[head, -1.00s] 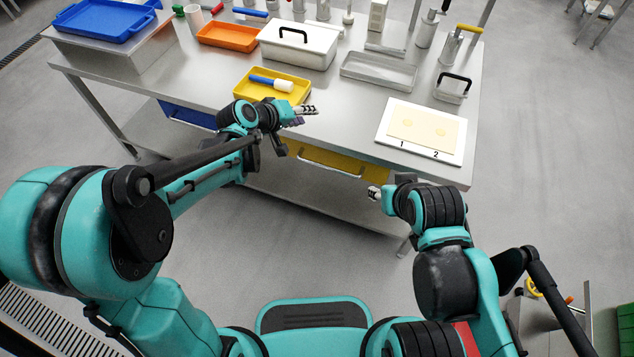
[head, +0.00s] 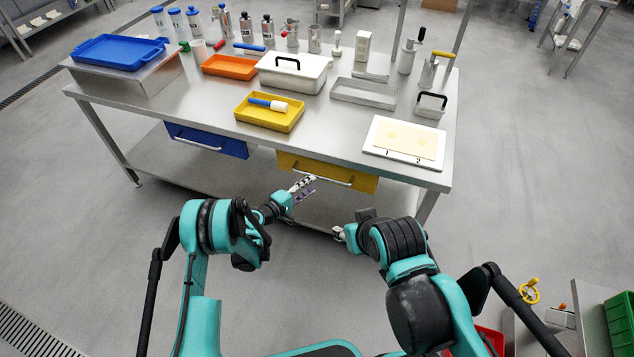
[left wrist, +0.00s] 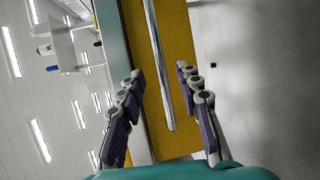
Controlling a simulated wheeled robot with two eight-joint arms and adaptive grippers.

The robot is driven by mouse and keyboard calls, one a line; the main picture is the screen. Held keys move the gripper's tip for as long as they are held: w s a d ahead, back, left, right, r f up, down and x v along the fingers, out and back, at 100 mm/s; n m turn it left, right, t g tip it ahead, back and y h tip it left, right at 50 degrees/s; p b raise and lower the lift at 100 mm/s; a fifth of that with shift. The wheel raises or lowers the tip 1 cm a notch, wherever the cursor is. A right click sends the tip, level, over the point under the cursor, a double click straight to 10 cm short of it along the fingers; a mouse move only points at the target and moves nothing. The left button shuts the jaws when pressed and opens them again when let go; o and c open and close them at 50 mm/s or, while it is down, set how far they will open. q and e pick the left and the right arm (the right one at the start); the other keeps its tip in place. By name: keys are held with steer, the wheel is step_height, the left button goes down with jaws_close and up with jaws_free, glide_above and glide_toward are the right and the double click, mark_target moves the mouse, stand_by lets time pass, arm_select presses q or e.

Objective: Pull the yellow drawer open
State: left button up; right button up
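The yellow drawer (head: 352,181) is under the right half of the table and looks shut. Its long silver bar handle (head: 322,174) runs across the front. My left gripper (head: 303,188) is just in front of the drawer, near the handle's left end. In the left wrist view its two fingers (left wrist: 158,88) are apart, with the handle (left wrist: 158,60) between their lines and the yellow front (left wrist: 178,35) behind; I see no contact. My right gripper (head: 338,234) is lower and to the right, in front of the table; its fingers are small and partly hidden by its own arm.
A blue drawer (head: 206,141) sits left of the yellow one. The floor before the drawers is clear apart from my arms.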

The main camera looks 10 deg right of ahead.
mark_target(321, 177)
arm_select(q)
steer(key=b+x, duration=0.2)
steer(key=x, duration=0.5)
jaws_close()
